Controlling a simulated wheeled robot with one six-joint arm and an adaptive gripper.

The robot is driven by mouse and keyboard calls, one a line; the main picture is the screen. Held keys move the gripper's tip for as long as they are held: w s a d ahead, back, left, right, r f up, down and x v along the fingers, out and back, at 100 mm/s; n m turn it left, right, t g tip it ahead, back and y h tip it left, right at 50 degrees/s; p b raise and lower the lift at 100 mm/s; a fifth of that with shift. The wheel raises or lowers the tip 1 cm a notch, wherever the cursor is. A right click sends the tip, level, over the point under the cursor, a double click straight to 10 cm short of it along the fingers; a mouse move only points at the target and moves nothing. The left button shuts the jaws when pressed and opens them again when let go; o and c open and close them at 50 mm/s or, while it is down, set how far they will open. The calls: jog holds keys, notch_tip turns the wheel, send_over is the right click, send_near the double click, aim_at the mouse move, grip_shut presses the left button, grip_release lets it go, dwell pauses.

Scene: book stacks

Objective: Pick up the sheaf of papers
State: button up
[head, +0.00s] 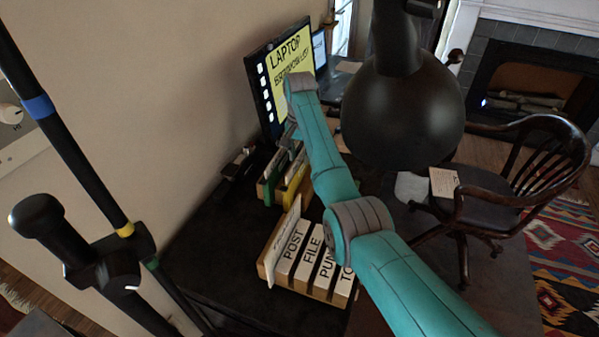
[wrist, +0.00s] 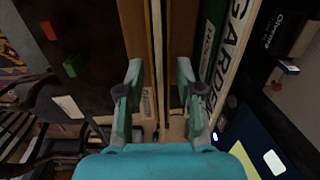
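My gripper (wrist: 163,92) shows in the wrist view with its two fingers spread apart. Between the fingers stands a thin, upright, pale-edged item (wrist: 156,45), which looks like the sheaf of papers. It is among brown upright boards and books, and a gap shows between the fingers and it. In the head view my teal arm reaches over the desk towards the small book rack (head: 268,188), and the fingertips are mostly hidden behind the arm. The sheaf cannot be made out for sure there.
Green and white books (wrist: 228,50) stand close right of the fingers. In the head view, a rack of labelled white books (head: 290,262) stands nearer, a laptop screen (head: 285,65) behind. A black lamp (head: 405,105) hangs close right of the arm. A wooden chair (head: 490,190) stands right.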

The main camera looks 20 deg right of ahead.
jog(key=shift+f, duration=0.1)
grip_shut()
dwell(0.5)
